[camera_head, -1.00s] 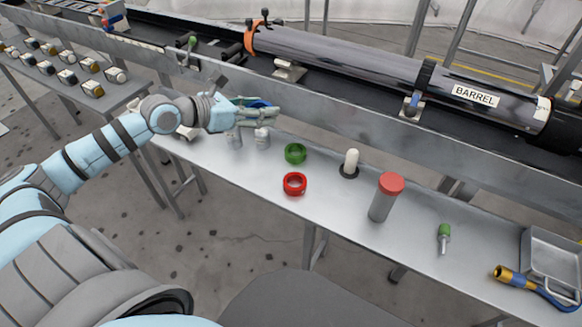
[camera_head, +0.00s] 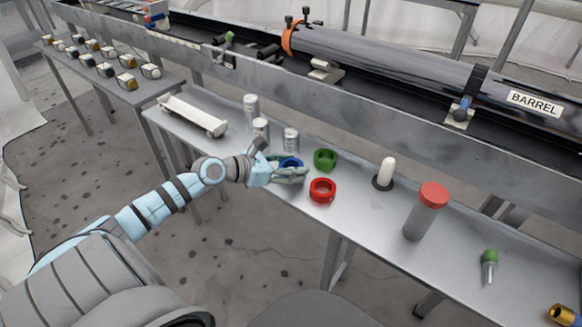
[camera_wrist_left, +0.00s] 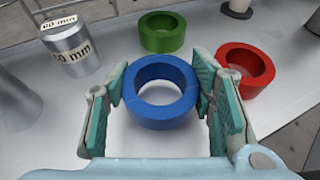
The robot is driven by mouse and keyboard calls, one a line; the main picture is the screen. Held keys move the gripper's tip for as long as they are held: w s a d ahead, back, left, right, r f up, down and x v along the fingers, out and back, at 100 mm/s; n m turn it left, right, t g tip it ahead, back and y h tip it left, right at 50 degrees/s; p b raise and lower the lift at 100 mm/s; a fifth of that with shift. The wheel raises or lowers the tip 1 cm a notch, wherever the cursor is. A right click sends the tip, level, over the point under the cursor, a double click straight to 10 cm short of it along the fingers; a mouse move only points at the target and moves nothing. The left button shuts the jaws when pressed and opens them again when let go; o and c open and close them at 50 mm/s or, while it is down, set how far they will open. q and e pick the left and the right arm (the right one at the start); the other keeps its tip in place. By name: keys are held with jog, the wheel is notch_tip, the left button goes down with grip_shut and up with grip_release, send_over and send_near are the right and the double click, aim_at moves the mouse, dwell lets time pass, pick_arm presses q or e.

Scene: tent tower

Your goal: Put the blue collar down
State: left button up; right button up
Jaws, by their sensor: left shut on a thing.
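The blue collar (camera_head: 290,162) is a short ring held between the fingers of my left gripper (camera_head: 292,172), low over the front part of the metal bench (camera_head: 365,232). In the left wrist view the blue collar (camera_wrist_left: 160,119) lies flat between both finger pads, its hole facing up. I cannot tell whether its underside touches the bench. A green collar (camera_head: 325,166) stands just right of and behind it, and a red collar (camera_head: 322,198) to the right and nearer the front edge. My right gripper is not in view.
Several silver cylinders, one of them (camera_wrist_left: 70,50) marked 60 mm, stand left of and behind the blue collar. A white peg (camera_head: 387,172), a red-capped grey tube (camera_head: 418,218) and a green-handled tool (camera_head: 490,258) stand or lie farther right. A long barrel (camera_head: 400,62) runs behind.

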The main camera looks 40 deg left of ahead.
pick_arm(q)
jog(key=shift+f+b, duration=0.45)
jog(key=shift+f, duration=0.1)
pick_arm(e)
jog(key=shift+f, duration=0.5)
pick_arm(q)
jog(key=o, duration=1.2)
jog(key=shift+f, duration=0.1)
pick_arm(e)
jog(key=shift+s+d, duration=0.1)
